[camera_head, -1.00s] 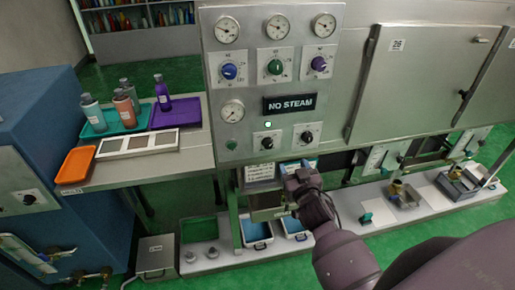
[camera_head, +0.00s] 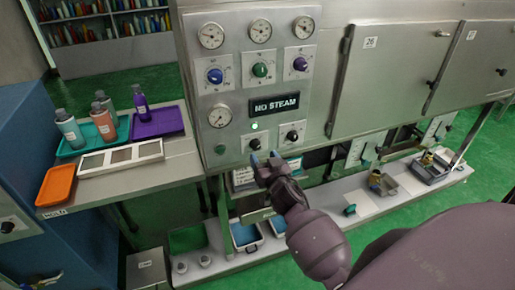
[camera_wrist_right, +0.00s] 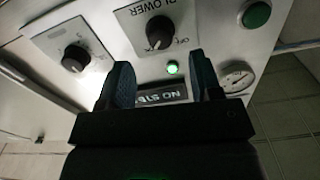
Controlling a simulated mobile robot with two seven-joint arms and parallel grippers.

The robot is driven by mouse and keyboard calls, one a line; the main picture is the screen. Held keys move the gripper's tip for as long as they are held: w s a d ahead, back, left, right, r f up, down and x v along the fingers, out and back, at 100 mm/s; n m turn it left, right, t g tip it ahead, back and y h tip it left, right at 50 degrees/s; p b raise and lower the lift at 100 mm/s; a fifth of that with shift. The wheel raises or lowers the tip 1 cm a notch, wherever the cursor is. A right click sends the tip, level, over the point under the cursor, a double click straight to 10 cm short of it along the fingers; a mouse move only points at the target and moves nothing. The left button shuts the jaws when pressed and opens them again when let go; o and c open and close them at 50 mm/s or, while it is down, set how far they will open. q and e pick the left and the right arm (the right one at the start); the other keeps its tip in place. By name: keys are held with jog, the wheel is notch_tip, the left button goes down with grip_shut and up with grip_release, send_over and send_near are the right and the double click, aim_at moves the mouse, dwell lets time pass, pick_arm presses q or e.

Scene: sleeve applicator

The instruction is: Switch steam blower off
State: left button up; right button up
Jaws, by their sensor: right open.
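The blower knob (camera_head: 255,144) is a black knob on a pale plate low on the steel control panel. The right wrist view shows it from close by (camera_wrist_right: 158,32), upside down, with the word BLOWER and an OFF mark on its plate. A lit green lamp (camera_head: 254,126) sits just above it in the head view. My right gripper (camera_head: 265,158) is just below and in front of the knob. Its two blue fingers stand apart with nothing between them (camera_wrist_right: 163,78), and they do not visibly touch the knob. My left gripper is out of view.
A second black knob (camera_head: 292,136) is right of the blower knob, and a green button (camera_head: 220,149) is left of it. A NO STEAM sign (camera_head: 274,104) hangs above. A side table (camera_head: 172,170) with bottles and trays stands at the left.

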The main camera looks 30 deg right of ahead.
aim_at(257, 147)
jog(key=x, duration=0.5)
jog(key=shift+w, duration=0.35)
jog(key=c, duration=0.9)
jog(key=shift+c, duration=0.2)
